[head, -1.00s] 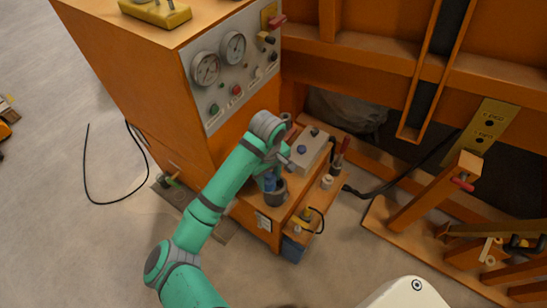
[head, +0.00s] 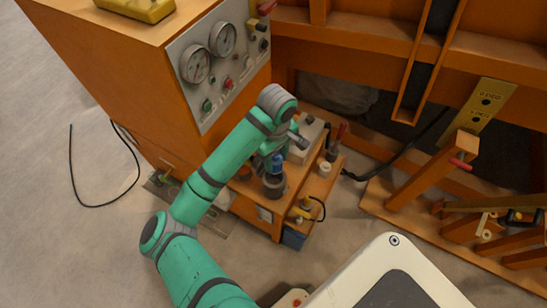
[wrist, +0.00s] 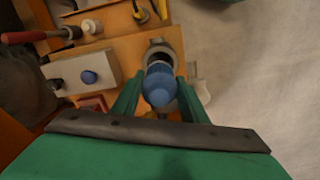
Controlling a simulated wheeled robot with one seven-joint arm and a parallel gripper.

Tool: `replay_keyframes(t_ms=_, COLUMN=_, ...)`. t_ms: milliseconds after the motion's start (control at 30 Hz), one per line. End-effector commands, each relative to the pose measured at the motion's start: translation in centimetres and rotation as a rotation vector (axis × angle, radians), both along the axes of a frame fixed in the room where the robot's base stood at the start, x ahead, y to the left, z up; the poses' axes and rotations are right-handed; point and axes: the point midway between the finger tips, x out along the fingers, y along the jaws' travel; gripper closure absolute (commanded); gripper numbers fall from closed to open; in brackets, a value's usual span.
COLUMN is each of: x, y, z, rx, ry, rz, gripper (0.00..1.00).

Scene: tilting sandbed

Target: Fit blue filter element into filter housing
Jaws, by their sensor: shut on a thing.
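The blue filter element (wrist: 160,86) is held between the two green fingers of my gripper (wrist: 158,80) in the wrist view. In the head view the blue filter element (head: 277,163) shows just above the dark grey cup-shaped filter housing (head: 274,187), roughly in line with it. The filter housing (wrist: 161,47) also shows behind the element in the wrist view, with part of its round opening visible. The element hides the near part of the opening, so I cannot tell whether its lower end is inside. My arm hides most of the gripper in the head view.
The housing stands on a small orange bench (head: 315,188). An orange cabinet with gauges (head: 222,38) rises behind on the left. Open floor (head: 60,230) lies at left.

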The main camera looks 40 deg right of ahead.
Motion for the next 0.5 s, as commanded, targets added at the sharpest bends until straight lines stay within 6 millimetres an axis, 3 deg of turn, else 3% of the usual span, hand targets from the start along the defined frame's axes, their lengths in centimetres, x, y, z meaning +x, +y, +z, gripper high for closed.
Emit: replay_keyframes(t_ms=500, x=0.0, y=0.2, z=-3.7, rx=0.001, ry=0.003, rz=0.007, gripper=0.85)
